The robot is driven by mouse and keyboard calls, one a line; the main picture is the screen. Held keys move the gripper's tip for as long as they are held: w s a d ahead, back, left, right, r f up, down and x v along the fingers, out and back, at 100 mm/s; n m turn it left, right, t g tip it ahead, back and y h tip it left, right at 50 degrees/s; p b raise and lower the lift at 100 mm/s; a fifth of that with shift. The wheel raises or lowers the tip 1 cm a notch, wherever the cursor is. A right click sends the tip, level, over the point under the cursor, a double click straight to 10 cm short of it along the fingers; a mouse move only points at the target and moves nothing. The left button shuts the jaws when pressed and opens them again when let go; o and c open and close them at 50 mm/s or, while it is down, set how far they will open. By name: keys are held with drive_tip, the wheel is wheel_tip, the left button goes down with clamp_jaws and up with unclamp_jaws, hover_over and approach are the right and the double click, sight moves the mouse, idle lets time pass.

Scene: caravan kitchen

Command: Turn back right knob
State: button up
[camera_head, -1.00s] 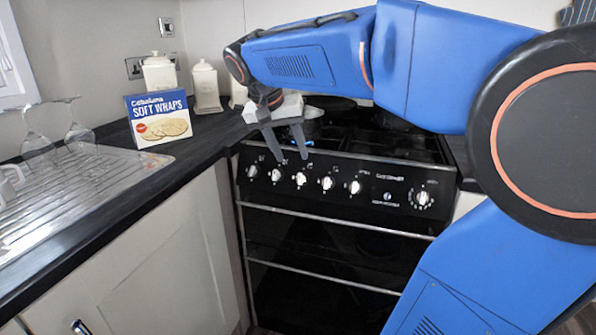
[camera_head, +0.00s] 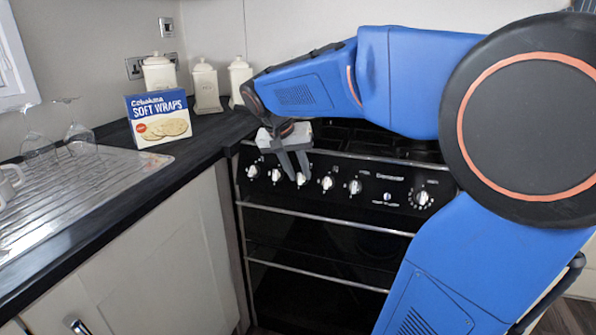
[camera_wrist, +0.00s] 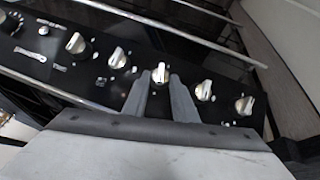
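The black stove front (camera_head: 330,205) carries a row of silver knobs. My gripper (camera_head: 300,177) is in front of the panel, with its grey fingers pointing down at the knob row. In the wrist view its two fingertips (camera_wrist: 161,76) stand close on either side of one silver knob (camera_wrist: 160,72), the third from the left in the head view. They appear shut on it. Two knobs are left of it in the head view (camera_head: 275,174), and two more plus a larger dial (camera_head: 422,197) are right of it. No knob label is readable.
A metal rail (camera_head: 330,224) runs below the knobs. On the left worktop are a soft wraps box (camera_head: 160,120), cream jars (camera_head: 206,88), glasses and a metal drainer (camera_head: 70,195). My arm covers part of the hob.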

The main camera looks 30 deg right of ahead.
drive_tip(key=c, duration=0.4)
drive_tip(key=shift+w+a+f+n+g+h, duration=0.1)
drive_tip(key=shift+w+a+n+g+h, duration=0.1)
drive_tip(key=shift+n+g+h, duration=0.3)
drive_tip(key=shift+w+a+f+n+g+h, duration=0.15)
drive_tip(key=shift+n+g+h, duration=0.15)
drive_tip(key=shift+n+h, duration=0.25)
drive_tip(key=shift+w+a+f+n+g+h, duration=0.1)
drive_tip(key=shift+a+f+n+g+h, duration=0.2)
drive_tip(key=shift+n+h, duration=1)
drive_tip(key=shift+s+a+f+n+g+h, duration=0.15)
drive_tip(key=shift+f+n+g+h, duration=0.1)
drive_tip(key=shift+n+h, duration=1.05)
drive_tip(key=shift+w+a+f+n+g+h, duration=0.15)
drive_tip(key=shift+a+f+n+g+h, duration=0.15)
drive_tip(key=shift+n+h, duration=1)
drive_tip(key=shift+n+y, duration=0.25)
drive_tip(key=shift+n, duration=0.3)
